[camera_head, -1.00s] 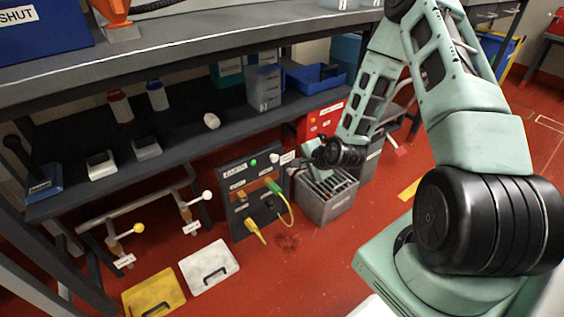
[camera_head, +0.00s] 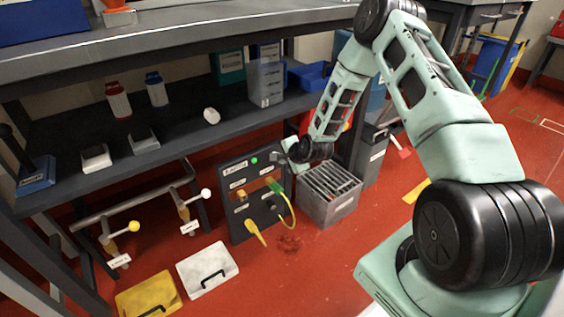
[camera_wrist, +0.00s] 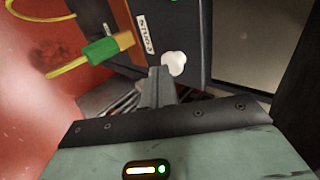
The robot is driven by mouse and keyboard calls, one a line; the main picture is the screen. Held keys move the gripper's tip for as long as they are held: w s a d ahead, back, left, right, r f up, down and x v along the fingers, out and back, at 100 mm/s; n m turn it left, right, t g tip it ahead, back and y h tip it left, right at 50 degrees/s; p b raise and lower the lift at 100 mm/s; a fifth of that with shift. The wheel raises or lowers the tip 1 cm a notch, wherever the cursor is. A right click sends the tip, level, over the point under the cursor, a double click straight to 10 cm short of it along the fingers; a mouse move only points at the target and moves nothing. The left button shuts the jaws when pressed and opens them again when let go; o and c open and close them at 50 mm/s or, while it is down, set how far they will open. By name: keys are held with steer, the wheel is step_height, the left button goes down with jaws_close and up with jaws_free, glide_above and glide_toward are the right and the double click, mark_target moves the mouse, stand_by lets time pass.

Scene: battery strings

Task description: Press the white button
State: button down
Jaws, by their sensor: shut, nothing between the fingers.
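The white button (camera_wrist: 174,63) is a pale rounded knob on the side of a dark panel in the wrist view. My gripper (camera_wrist: 159,76) is shut and empty, with its fingertips right at the button's lower left edge. I cannot tell whether they touch it. In the head view my gripper (camera_head: 281,153) is at the upper right of the dark panel (camera_head: 235,205) and hides the white button there. A green button (camera_head: 254,160) shows on the panel just left of my gripper.
A green plug (camera_wrist: 101,51) with a yellow cable is near the button. A grey slatted crate (camera_head: 328,212) stands right of the panel. The shelf (camera_head: 185,140) is above and left. White and yellow lids (camera_head: 208,265) lie on the red floor.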

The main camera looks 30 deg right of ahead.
steer(key=shift+w, duration=0.35)
steer(key=shift+w, duration=0.9)
